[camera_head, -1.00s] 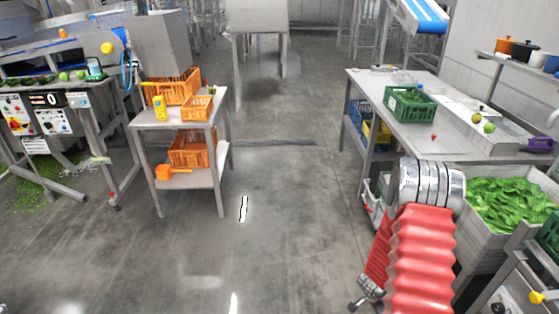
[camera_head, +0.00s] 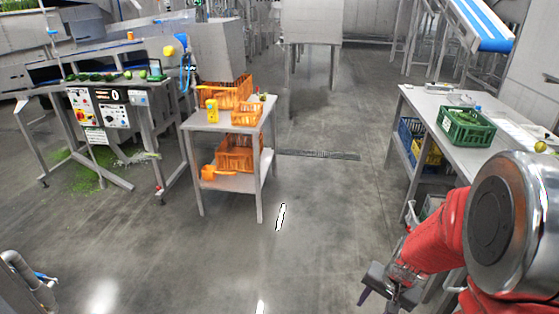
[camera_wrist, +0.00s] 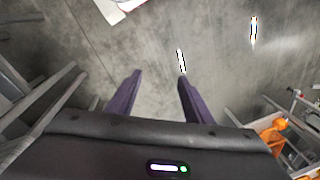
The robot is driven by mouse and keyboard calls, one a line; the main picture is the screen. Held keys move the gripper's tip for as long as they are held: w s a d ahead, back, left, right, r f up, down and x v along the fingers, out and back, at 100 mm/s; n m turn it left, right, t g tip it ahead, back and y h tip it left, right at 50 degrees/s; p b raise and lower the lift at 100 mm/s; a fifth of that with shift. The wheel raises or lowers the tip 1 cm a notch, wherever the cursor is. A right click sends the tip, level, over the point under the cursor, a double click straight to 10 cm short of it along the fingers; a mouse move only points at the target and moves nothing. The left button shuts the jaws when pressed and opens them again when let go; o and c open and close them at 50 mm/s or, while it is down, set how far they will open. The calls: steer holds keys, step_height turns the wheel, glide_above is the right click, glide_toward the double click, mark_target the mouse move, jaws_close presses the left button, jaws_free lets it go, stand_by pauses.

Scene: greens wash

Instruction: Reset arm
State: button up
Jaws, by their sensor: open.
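My gripper (camera_wrist: 160,85) shows in the wrist view with its two purple fingers apart and nothing between them. Bare grey floor lies beyond the fingertips. In the head view my gripper (camera_head: 377,298) hangs low at the lower right, below my red arm, in front of the floor and left of the right-hand table. My arm is bent, with a large silver joint close to the camera.
A steel table (camera_head: 408,100) at the right holds a green crate (camera_head: 466,127). A steel trolley (camera_head: 188,123) at left centre holds orange crates (camera_head: 230,92). A machine with a control panel (camera_head: 98,108) stands at the left. The floor between is clear.

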steer(key=s+a+r+n+t, duration=0.2)
steer(key=s+r, duration=0.4)
steer(key=r, duration=0.6)
steer(key=s+a+r+n+t+h, duration=0.1)
steer(key=s+a+r+n, duration=0.4)
steer(key=r, duration=0.8)
steer(key=s+a+t, duration=0.1)
steer(key=a, duration=0.1)
steer(key=shift+s+a+r, duration=0.15)
steer(key=shift+s+a, duration=0.15)
steer(key=shift+s, duration=0.05)
